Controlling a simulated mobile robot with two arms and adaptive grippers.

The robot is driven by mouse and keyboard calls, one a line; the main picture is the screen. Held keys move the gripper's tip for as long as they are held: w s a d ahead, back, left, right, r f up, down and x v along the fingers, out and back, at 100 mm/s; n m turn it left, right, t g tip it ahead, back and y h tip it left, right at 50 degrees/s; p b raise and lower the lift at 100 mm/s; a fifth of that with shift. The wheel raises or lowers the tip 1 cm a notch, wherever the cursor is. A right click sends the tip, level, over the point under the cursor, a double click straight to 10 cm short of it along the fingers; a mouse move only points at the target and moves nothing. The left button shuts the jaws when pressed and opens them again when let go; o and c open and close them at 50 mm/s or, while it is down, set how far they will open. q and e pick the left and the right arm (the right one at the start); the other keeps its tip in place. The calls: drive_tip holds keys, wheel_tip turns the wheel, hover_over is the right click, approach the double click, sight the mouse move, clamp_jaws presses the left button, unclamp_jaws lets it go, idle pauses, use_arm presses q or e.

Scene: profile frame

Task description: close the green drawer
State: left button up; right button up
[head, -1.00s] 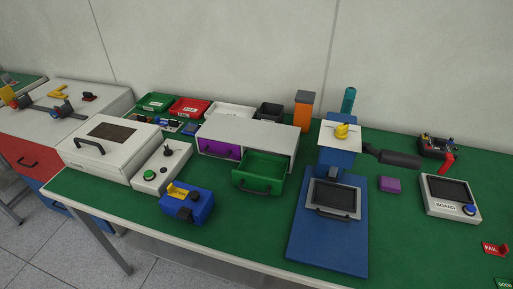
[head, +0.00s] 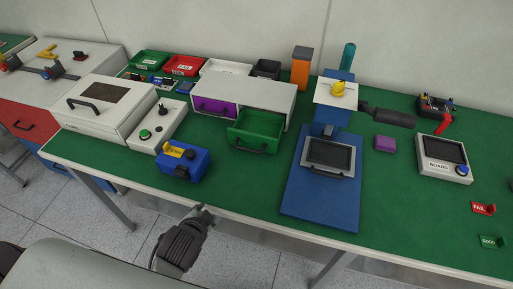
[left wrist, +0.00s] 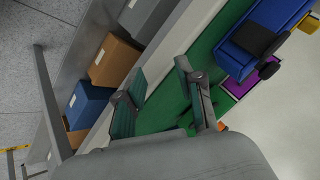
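The green drawer (head: 255,130) is pulled open from the white cabinet (head: 262,96) on the green-topped bench, with its dark handle facing the front edge. The closed-looking purple drawer (head: 215,107) is to its left. My left gripper (head: 207,213) is in front of the bench's front edge, below and left of the green drawer and well apart from it. In the left wrist view its two fingers (left wrist: 160,100) are spread with nothing between them. The purple drawer (left wrist: 240,78) shows there too; the green drawer is hard to pick out. My right gripper is out of view.
A blue press base (head: 318,205) stands to the right. The bench top directly before the drawer is clear. Boxes (left wrist: 115,60) lie under the bench.

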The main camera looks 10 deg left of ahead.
sight(247, 148)
use_arm(q)
drive_tip(key=w+r+m+t, duration=0.1)
drive_tip(key=w, duration=0.1)
drive_tip(key=w+d+r+m+t, duration=0.1)
drive_tip(key=w+r+m, duration=0.1)
drive_tip(key=w+r+m+t, duration=0.1)
drive_tip(key=w+m+t, duration=0.1)
drive_tip(key=shift+d+r, duration=0.15)
drive_tip(key=shift+r, duration=0.1)
drive_tip(key=w+d+m+t, duration=0.1)
drive_tip(key=m, duration=0.1)
drive_tip(key=w+d+r+m+t+h, duration=0.1)
drive_tip(key=m, duration=0.1)
drive_tip(key=w+d+m+t+h, duration=0.1)
drive_tip(key=d+m, duration=0.1)
drive_tip(key=shift+w+r+m, duration=0.25)
drive_tip(key=shift+r+m, duration=0.05)
drive_tip(key=p+x, duration=0.1)
drive_tip(key=x, duration=1.2)
drive_tip(key=shift+w+d, duration=0.2)
drive_tip(key=shift+w, duration=0.1)
clamp_jaws()
